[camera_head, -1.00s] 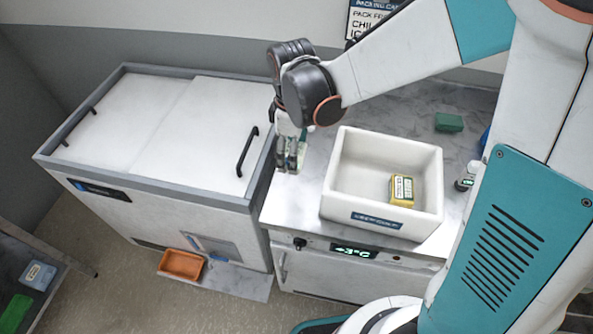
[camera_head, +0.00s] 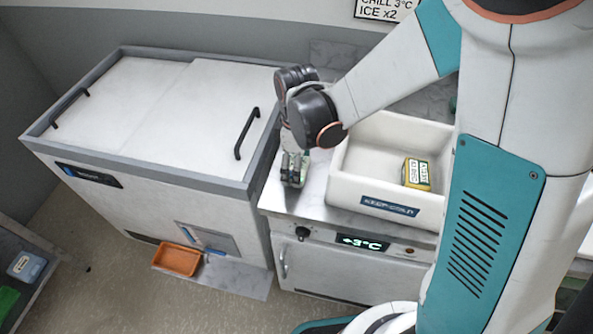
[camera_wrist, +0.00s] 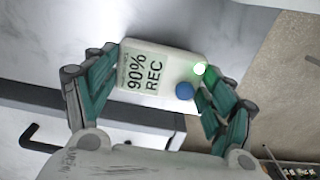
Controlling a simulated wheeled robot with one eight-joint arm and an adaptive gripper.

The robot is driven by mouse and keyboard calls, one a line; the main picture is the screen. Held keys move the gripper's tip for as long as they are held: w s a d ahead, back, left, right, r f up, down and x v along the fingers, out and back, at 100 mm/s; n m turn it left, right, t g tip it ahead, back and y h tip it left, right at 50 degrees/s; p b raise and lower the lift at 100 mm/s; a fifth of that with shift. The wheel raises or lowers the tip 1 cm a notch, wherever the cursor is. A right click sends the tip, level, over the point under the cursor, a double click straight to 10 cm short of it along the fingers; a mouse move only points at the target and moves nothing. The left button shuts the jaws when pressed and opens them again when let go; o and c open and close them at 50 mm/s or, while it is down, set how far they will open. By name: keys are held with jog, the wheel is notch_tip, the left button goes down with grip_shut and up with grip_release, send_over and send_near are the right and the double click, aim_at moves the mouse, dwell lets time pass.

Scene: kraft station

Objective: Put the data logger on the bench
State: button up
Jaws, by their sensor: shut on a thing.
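The data logger (camera_wrist: 158,72) is a small white box with a "90% REC" screen, a blue button and a glowing green light. In the wrist view it sits between the two teal and grey fingers of my gripper (camera_wrist: 165,95), which is shut on it. In the head view my gripper (camera_head: 293,170) points down over the bench (camera_head: 313,190), on the strip between the white chest and the white box. The logger is mostly hidden by the fingers there. I cannot tell whether it touches the bench top.
The white box (camera_head: 375,205) stands just right of my gripper, with a yellow labelled pack (camera_head: 417,173) inside. The white chest (camera_head: 150,110) with black handles stands to the left. An orange tray (camera_head: 178,259) lies low in front of it. The bench strip's front is clear.

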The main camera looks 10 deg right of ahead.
jog(key=shift+f, duration=0.7)
jog(key=shift+f+b, duration=0.2)
jog(key=shift+b, duration=0.15)
jog(key=o, duration=1.1)
jog(key=shift+c, duration=0.2)
jog(key=shift+r, duration=0.1)
notch_tip(320, 180, up, 12)
jog(key=p, duration=0.4)
jog(key=shift+r, duration=0.15)
